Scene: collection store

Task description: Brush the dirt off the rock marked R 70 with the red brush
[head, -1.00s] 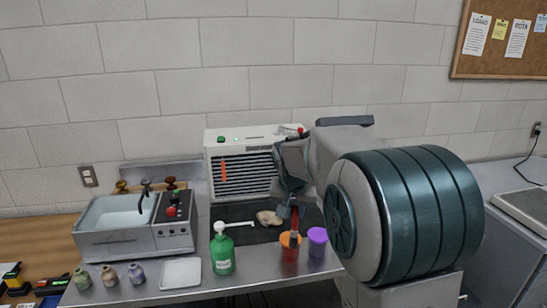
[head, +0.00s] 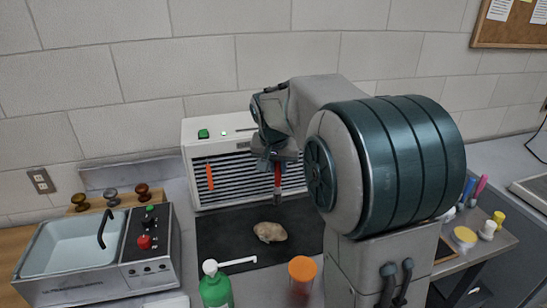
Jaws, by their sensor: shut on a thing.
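A tan rock (head: 270,232) lies on the black mat (head: 222,222) in the head view; no marking on it is readable at this size. My gripper (head: 276,166) is above the mat, higher in the picture than the rock and apart from it. It is shut on the red brush (head: 278,180), which hangs down from the jaws. The brush's tip does not touch the rock. My arm hides the right part of the mat.
A slatted white unit (head: 215,135) stands behind the mat. A sink (head: 75,245) with a control box (head: 150,250) is on the left.

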